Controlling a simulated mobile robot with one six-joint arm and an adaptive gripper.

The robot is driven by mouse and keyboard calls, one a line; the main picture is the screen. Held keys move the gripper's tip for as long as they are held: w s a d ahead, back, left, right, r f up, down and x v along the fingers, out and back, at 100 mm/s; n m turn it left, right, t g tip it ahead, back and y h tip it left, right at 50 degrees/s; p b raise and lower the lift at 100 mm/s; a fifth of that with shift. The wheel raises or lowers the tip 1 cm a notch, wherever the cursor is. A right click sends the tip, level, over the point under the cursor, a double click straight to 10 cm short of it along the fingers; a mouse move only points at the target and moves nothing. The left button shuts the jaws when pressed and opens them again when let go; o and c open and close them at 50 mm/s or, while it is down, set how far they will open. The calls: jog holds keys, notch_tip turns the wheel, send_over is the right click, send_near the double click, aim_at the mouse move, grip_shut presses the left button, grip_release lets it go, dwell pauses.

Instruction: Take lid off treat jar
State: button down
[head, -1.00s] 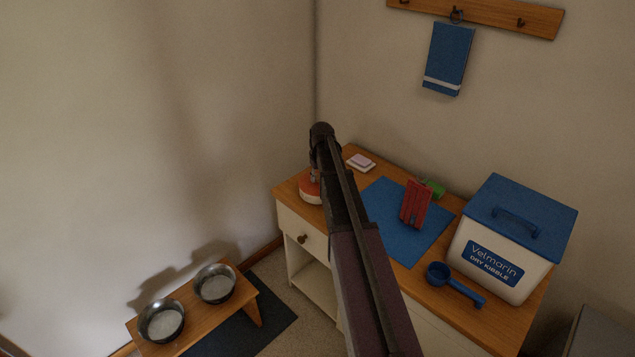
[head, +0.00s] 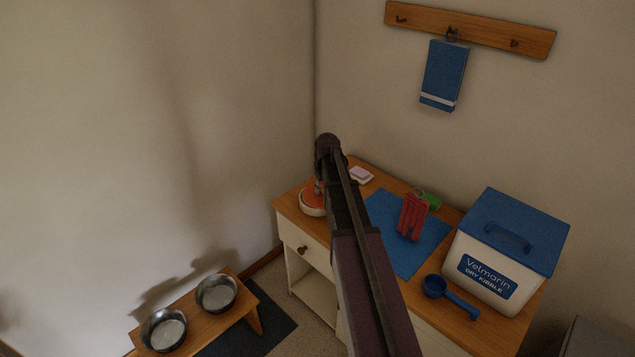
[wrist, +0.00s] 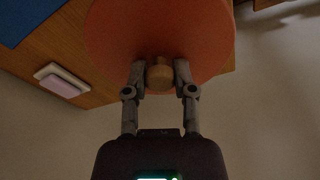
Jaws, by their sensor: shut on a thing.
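The treat jar (head: 313,211) stands at the left back corner of the wooden cabinet top, partly hidden by my arm; its pale rim shows under the orange lid (head: 311,197). In the wrist view the round orange lid (wrist: 120,35) fills the top middle, with a small wooden knob (wrist: 159,78) at its near side. My gripper (wrist: 160,68) is shut on the knob, one finger on each side. I cannot tell whether the lid is seated on the jar or slightly raised.
A blue mat (head: 405,255) holds a red item (head: 412,217), with a green roll (head: 431,199) behind. A kibble bin (head: 508,250) and blue scoop (head: 450,296) are at right. A pink-topped block (head: 361,174) lies near the wall. Steel bowls (head: 190,310) sit on a low stand.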

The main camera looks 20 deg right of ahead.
jog(key=s+r, duration=0.1)
jog(key=s, duration=1)
jog(key=shift+s+a+p, duration=0.25)
jog(key=shift+a+p, duration=0.05)
jog(key=shift+p, duration=0.15)
jog(key=shift+s, duration=0.1)
